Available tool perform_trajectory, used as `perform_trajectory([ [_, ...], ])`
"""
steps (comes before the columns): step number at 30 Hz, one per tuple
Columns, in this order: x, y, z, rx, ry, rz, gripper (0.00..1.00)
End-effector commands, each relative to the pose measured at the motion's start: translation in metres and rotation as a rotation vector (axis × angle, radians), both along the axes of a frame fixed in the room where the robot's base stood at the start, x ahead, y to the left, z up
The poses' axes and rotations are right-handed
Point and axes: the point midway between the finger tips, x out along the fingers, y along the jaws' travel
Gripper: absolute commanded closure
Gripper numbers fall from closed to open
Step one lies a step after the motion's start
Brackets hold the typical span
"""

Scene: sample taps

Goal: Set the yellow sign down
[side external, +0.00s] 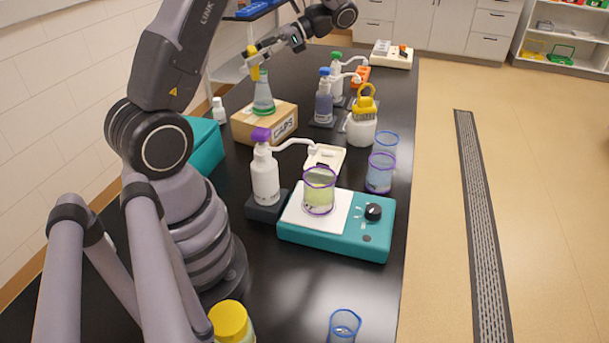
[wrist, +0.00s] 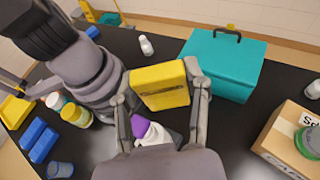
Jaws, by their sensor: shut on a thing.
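The patch overlaps the neck of a flask (side external: 263,97) on a cardboard box. The sign appears to be held up off the bench; its lower edge and exact height are hard to tell.
A purple-capped dispenser bottle (side external: 265,172) stands nearer, beside a teal hot plate (side external: 340,243) with a beaker (side external: 319,192). Bare black bench (wrist: 235,130) shows between case and box.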

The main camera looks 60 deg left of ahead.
Motion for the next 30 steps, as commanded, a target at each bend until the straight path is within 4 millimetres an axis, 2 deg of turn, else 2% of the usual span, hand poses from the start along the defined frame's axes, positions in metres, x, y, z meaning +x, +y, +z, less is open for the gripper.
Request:
perform_trajectory([
  [3,0.013,0.024,0.015,0.003,-0.004,-0.286,0.79],
  [9,0.044,0.053,0.041,0.002,-0.005,-0.652,0.79],
  [19,0.093,0.07,0.078,0.003,-0.004,-1.017,0.79],
  [26,0.092,0.07,0.028,-0.006,0.006,-1.008,0.79],
  [30,0.091,0.07,-0.011,-0.009,0.006,-1.006,0.79],
])
